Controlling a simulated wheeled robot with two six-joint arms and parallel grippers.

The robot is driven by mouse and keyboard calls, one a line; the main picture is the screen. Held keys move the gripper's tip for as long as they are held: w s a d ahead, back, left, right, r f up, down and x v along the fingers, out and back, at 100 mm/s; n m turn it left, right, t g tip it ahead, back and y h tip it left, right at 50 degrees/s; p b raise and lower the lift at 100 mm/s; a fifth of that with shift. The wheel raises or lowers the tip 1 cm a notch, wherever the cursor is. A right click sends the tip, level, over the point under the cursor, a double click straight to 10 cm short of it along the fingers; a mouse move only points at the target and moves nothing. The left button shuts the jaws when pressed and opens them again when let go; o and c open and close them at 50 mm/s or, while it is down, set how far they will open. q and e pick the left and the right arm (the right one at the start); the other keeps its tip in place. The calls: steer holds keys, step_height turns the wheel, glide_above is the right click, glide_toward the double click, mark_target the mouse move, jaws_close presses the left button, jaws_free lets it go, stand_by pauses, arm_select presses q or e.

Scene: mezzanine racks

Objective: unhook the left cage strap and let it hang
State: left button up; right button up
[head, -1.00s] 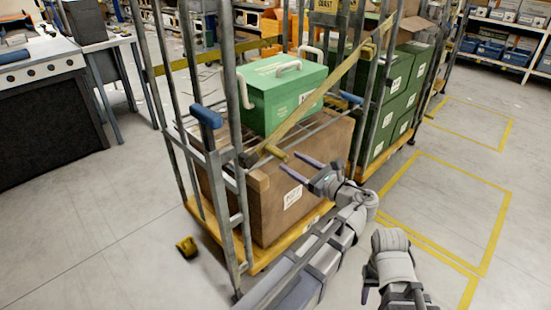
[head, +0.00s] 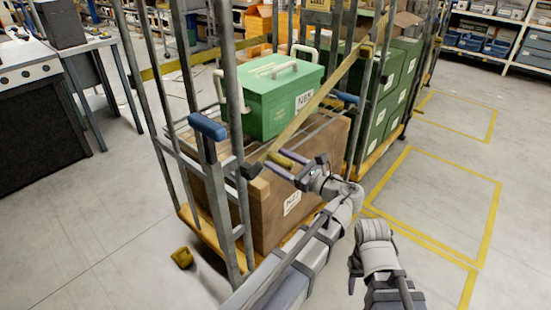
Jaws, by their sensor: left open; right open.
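A yellow strap (head: 315,100) runs diagonally across the open side of the roll cage, from the upper right to the near post at lower left. A dark fitting (head: 251,171) is at its lower end, beside that post, with a short brass-coloured piece (head: 279,160) close to it. My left gripper (head: 276,159) is open, its dark fingertips around or just beside the brass piece; I cannot tell whether they touch it. My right gripper (head: 352,272) is open and empty at the lower right, away from the cage, its fingers partly hidden.
The cage holds a brown carton (head: 262,218) and a green case (head: 283,93). A blue handle (head: 208,126) sits on the near frame. A second cage with green boxes (head: 398,88) stands behind. The right floor is clear.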

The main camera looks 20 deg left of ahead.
arm_select(q)
steer(key=shift+c, duration=0.2)
jaws_close()
stand_by(1.1)
